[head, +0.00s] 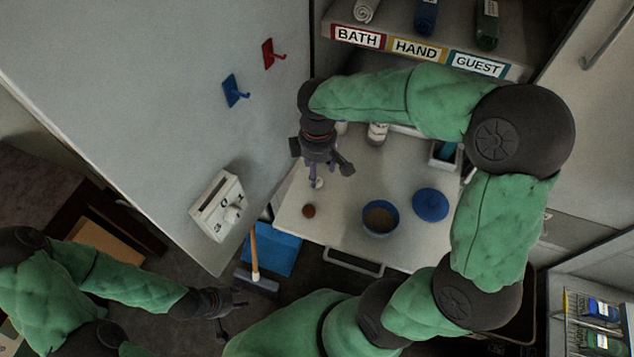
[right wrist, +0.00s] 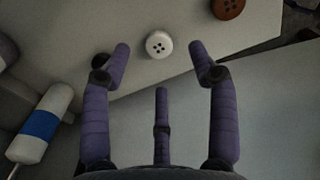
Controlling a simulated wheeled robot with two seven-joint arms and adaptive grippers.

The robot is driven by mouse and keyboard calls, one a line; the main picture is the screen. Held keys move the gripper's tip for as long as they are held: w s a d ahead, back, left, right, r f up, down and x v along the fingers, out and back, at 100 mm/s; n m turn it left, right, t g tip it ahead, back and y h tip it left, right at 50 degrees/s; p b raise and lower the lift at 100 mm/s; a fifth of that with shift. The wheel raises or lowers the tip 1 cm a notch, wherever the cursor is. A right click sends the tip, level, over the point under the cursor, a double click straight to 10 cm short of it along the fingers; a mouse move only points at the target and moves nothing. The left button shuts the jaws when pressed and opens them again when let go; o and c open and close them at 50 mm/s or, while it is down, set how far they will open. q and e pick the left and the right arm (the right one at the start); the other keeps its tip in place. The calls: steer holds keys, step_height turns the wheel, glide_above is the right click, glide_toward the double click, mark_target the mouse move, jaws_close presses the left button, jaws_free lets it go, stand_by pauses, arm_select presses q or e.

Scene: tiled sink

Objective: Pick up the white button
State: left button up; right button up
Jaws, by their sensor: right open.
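The white button (right wrist: 159,44) is round with several holes and lies flat on the light counter, near its edge. It also shows in the head view as a small pale disc (head: 318,183) just under my right gripper. My right gripper (right wrist: 158,50) is open, with its fingertips on either side of the button in the right wrist view; whether they touch it or hover above is unclear. In the head view the right gripper (head: 328,172) points down over the counter's left part. My left gripper (head: 232,316) is low at the left, away from the counter; its jaw state is unclear.
A brown button (head: 308,211) lies near the white one. A blue bowl (head: 380,217) with brown contents and a blue disc (head: 431,205) are to the right on the counter (head: 340,240). A white-and-blue bottle-like object (right wrist: 40,125) shows in the wrist view. A panel wall rises left.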

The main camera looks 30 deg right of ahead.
steer(key=shift+w+a+f+b, duration=0.1)
steer(key=shift+w+f+b, duration=0.15)
steer(key=shift+f+b, duration=0.8)
steer(key=shift+w+f+b, duration=0.2)
steer(key=shift+f+b, duration=0.1)
steer(key=shift+f, duration=1.3)
steer(key=c, duration=0.9)
